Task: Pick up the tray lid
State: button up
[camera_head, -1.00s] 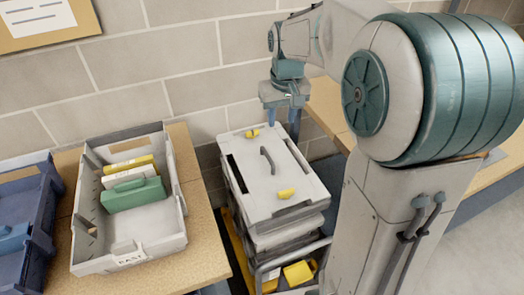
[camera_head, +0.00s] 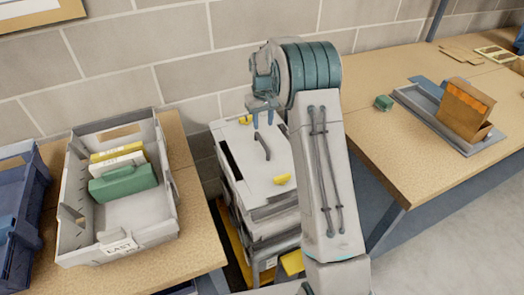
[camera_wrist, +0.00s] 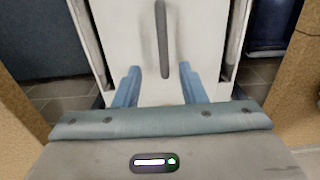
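The tray lid (camera_head: 262,167) is a pale grey flat panel with a dark raised handle (camera_head: 262,146) in its middle and yellow clips at two edges. It lies on top of a stack of grey trays between the two benches. In the wrist view the lid (camera_wrist: 125,30) fills the upper middle, with its handle (camera_wrist: 162,40) running lengthwise. My gripper (camera_head: 263,119) is above the far part of the lid. In the wrist view its two blue fingers (camera_wrist: 158,85) are wide apart with nothing between them, and the handle lies beyond the fingertips.
A grey tote labelled EAST (camera_head: 150,235) holding a green case and boxes stands on the left bench, beside a blue crate (camera_head: 20,215). The right bench (camera_head: 400,145) carries a grey tray with a brown box (camera_head: 464,110). A brick wall is close behind.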

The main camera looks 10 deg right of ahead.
aim_at(262, 140)
notch_tip(262, 140, down, 4)
jog(key=shift+f, duration=0.25)
jog(key=shift+s+a+f+p, duration=0.15)
jog(key=shift+f+p, duration=0.65)
jog(key=shift+f, duration=1.8)
jog(key=shift+r, duration=0.1)
grip_shut()
